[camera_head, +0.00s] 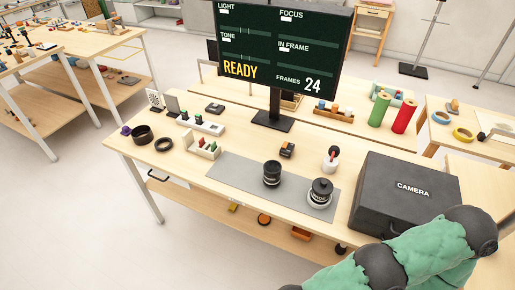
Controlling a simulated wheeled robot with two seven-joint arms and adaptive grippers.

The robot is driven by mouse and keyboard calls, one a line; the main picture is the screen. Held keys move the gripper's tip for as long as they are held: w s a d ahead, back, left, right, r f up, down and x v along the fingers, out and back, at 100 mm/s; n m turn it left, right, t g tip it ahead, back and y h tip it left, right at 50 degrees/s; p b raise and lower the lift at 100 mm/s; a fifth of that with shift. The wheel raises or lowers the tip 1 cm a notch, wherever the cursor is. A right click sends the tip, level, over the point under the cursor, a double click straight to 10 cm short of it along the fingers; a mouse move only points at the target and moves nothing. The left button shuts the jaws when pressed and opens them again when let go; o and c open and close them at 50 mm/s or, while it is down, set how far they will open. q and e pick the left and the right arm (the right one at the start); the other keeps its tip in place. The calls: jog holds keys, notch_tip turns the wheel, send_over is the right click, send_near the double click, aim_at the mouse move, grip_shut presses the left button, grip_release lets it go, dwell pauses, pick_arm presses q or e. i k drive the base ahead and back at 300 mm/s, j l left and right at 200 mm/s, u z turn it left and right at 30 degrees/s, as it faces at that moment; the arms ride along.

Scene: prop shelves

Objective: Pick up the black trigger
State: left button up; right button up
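A small black device with an orange-brown part (287,149) lies on the wooden table behind the grey mat. It may be the black trigger, but it is too small to be sure. Another small flat black device (215,107) lies further back left on the same table, near the monitor. Neither is touched by anything of mine. Part of my green and black arm shows at the lower right, in front of the black camera case. Neither of my grippers is in view.
A grey mat (232,178) carries two black lenses (272,173) (320,193). A black case marked CAMERA (405,195) stands at the right. A monitor (280,50) stands behind. Black rings (142,134) and small holders (203,146) are at the left.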

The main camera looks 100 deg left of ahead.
aim_at(288, 152)
jog(key=u, duration=2.25)
